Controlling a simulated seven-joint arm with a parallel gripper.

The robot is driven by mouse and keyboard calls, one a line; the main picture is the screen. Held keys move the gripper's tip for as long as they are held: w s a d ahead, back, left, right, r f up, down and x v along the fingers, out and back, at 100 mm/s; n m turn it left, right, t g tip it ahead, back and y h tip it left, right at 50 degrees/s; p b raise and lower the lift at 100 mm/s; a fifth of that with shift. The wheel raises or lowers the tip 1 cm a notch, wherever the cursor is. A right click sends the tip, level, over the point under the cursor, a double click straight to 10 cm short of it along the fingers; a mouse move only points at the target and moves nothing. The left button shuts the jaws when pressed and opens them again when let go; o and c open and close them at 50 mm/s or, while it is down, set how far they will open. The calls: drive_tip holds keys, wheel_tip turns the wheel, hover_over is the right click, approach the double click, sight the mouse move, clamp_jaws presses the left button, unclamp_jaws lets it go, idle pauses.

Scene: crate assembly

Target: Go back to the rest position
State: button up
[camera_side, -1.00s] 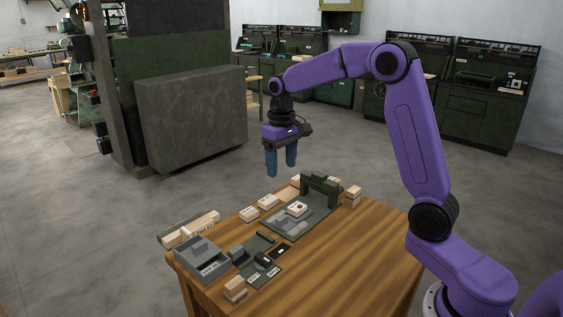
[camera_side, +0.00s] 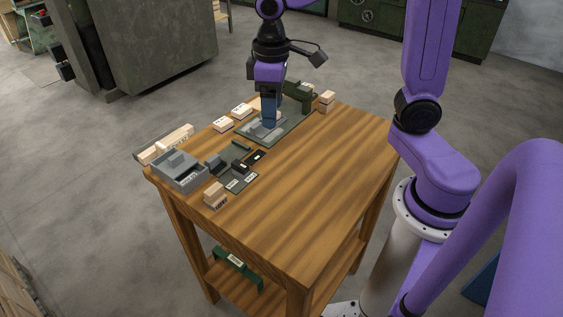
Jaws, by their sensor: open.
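My gripper (camera_side: 269,121) points straight down over the grey-green fixture plate (camera_side: 291,130) at the back of the wooden table. Its blue fingers reach down to the plate's level, close in front of the dark green arch (camera_side: 298,92). A pale wooden piece shows just beside the fingers; the fingers hide most of it. I cannot tell whether they touch it. The gap between the fingers is hard to see from this side.
A grey tray (camera_side: 192,181) stands at the table's left corner, beside pale wooden blocks (camera_side: 223,124). A dark green holder (camera_side: 236,177) and a small block stack (camera_side: 214,195) lie near it. The table's (camera_side: 315,185) front right is clear. A green bracket (camera_side: 237,262) lies on the lower shelf.

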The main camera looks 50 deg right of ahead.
drive_tip(key=s+f+n, duration=0.1)
drive_tip(key=s+n, duration=0.2)
drive_tip(key=s, duration=0.6)
drive_tip(key=s+d+f+n, duration=0.1)
drive_tip(key=s+f+n, duration=0.1)
drive_tip(key=s, duration=0.8)
drive_tip(key=shift+s+d+f+n, duration=0.15)
drive_tip(key=shift+d+n, duration=0.05)
drive_tip(key=shift+n, duration=0.6)
